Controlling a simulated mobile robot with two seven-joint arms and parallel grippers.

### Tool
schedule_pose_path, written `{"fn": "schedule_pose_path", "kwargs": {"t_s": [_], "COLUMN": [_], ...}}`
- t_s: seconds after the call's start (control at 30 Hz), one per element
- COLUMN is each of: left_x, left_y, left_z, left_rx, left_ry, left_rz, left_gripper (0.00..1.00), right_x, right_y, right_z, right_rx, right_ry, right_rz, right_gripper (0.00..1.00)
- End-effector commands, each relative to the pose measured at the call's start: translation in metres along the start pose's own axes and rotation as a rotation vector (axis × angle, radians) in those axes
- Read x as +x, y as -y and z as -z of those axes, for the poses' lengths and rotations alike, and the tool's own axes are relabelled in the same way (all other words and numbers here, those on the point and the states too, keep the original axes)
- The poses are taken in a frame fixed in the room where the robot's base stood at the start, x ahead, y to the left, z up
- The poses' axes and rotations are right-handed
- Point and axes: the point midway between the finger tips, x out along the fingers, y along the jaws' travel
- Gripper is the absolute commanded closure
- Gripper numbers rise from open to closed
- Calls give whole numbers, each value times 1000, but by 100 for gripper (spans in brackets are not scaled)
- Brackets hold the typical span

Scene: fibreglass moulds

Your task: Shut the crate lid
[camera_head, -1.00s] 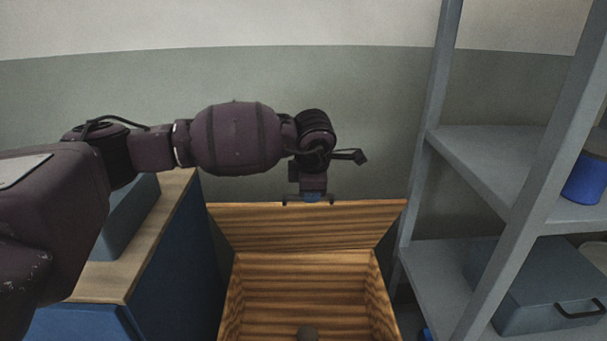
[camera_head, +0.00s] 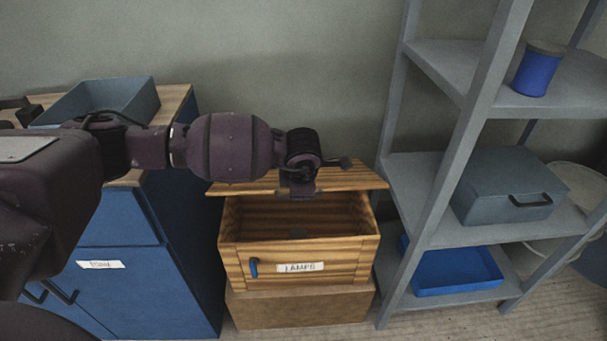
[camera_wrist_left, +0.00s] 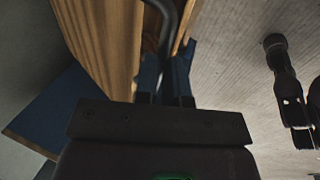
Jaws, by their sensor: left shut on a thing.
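The wooden crate (camera_head: 340,250) stands in the middle of the head view, with a white label reading LAMPS on its front. A blue latch-like piece (camera_head: 253,268) sits left of the label. The crate lid (camera_head: 355,178) is partly open, tilted over the crate's back part, leaving the inside visible from the front. My left gripper (camera_head: 301,192) is at the middle of the lid's free edge. In the left wrist view its blue fingers (camera_wrist_left: 167,78) are shut around a dark bar (camera_wrist_left: 170,20), which looks like the lid's handle, beside wood. My right gripper is not in view.
The crate rests on a brown box (camera_head: 300,308). A blue cabinet (camera_head: 170,270) with a grey bin (camera_head: 140,100) on top stands close at left. A grey shelf unit (camera_head: 455,150) stands close at right, holding a blue can, a grey case and a blue tray.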

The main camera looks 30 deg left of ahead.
Motion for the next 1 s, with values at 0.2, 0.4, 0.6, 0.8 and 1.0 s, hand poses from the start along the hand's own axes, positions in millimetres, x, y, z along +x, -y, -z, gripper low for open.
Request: {"fn": "schedule_pose_path", "kwargs": {"t_s": [0.2,0.4,0.6,0.8,1.0], "left_x": [1,1,-4,-34,-72], "left_y": [0,0,-1,-2,-3], "left_z": [-1,-1,-1,-1,-1], "left_rx": [2,1,1,1,1], "left_ry": [3,2,4,7,8], "left_rz": [-3,-2,-3,-8,-9], "left_gripper": [70,62,62,62,62], "right_x": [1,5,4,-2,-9], "right_y": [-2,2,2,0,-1], "right_z": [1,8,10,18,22], "right_rx": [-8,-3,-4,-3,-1], "right_ry": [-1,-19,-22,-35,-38], "right_rz": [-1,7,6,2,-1], "right_gripper": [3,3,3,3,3]}}
